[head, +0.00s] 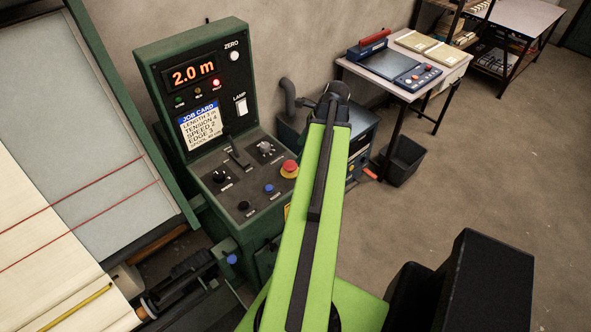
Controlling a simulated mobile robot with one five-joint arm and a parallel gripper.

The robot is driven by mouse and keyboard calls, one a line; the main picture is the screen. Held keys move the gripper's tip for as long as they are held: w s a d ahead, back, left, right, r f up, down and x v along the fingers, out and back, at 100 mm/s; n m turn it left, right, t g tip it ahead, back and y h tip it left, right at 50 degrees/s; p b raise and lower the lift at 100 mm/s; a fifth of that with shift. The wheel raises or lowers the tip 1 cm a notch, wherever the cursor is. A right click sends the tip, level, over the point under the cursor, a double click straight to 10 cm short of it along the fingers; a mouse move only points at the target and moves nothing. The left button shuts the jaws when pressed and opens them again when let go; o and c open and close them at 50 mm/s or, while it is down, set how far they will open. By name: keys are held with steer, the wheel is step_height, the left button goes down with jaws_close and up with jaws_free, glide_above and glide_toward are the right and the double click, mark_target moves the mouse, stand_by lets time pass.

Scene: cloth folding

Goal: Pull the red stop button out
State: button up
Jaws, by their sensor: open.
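The red stop button (290,166) is a round red mushroom head on a yellow base. It sits at the right edge of the sloping panel of the green control console (150,95). I cannot tell from here whether it is pressed in or out. My green arm rises from the bottom of the head view, just right of the button, and ends at a dark joint. The arm passes close beside the button in the picture without covering it. My gripper cannot be made out in this view.
A cloth machine (95,130) stands left. Behind my arm is a blue-grey machine (357,145).

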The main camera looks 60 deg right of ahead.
mark_target(292, 165)
steer(key=b+x, duration=0.5)
steer(key=x, duration=0.3)
steer(key=shift+b, duration=0.4)
steer(key=shift+r, duration=0.1)
